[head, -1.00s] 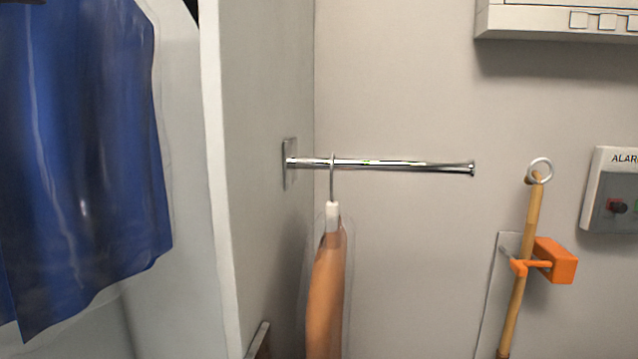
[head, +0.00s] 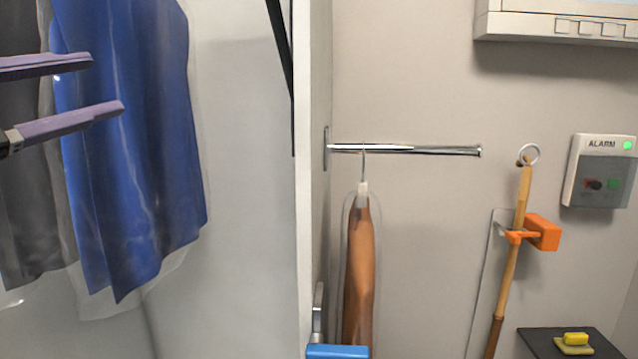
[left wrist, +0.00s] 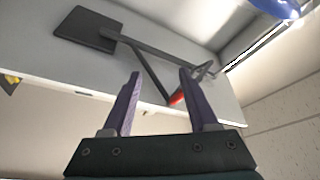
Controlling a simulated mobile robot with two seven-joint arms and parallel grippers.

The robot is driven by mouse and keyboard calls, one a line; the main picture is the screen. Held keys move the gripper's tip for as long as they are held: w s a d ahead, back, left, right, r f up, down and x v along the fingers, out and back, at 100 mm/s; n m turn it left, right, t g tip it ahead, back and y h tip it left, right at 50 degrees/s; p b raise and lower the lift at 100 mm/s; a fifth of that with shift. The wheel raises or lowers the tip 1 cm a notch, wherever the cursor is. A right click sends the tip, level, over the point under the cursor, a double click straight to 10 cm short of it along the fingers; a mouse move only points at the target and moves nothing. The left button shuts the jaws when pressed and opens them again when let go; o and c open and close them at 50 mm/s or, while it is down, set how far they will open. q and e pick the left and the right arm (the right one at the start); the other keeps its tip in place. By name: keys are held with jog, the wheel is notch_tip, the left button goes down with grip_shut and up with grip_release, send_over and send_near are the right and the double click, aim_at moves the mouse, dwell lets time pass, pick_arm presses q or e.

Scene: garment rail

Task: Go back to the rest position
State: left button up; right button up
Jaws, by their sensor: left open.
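My left gripper (head: 105,85) comes in from the left edge of the head view. Its two purple fingers are apart with nothing between them, in front of the blue garment (head: 140,130) and a dark grey garment (head: 30,190). In the left wrist view the gripper (left wrist: 158,80) is also open and empty. My right gripper is not in view. A brown garment (head: 360,270) in a clear cover hangs by its hook from the chrome rail (head: 440,151) on the wall.
A white partition (head: 303,200) stands between the blue garment and the rail. A wooden stick (head: 511,260) sits in an orange holder (head: 542,232). An alarm box (head: 600,172) is on the wall. A dark shelf (head: 540,342) bears a yellow block (head: 575,338). A blue object (head: 338,351) shows at the bottom.

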pick_arm(q)
jog(key=s+d+f+n+g+y, duration=0.1)
jog(key=s+f+n+g+y, duration=0.5)
jog(key=f, duration=0.7)
jog(key=s+d+f+n+g+y, duration=0.25)
jog(key=s+f+n, duration=0.45)
jog(key=s+f, duration=0.45)
jog(key=s+d+f+n+g, duration=0.1)
jog(key=s+d+f+g, duration=0.1)
jog(key=s+f+g, duration=0.5)
jog(key=p+v, duration=1.2)
jog(key=v, duration=0.2)
jog(key=shift+s+r+n+t+p, duration=0.25)
jog(key=shift+s+n+t+p, duration=0.05)
jog(key=shift+s+t+p, duration=0.1)
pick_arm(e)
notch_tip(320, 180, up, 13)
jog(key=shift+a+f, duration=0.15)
pick_arm(q)
jog(key=shift+a+h, duration=0.1)
jog(key=shift+h, duration=0.15)
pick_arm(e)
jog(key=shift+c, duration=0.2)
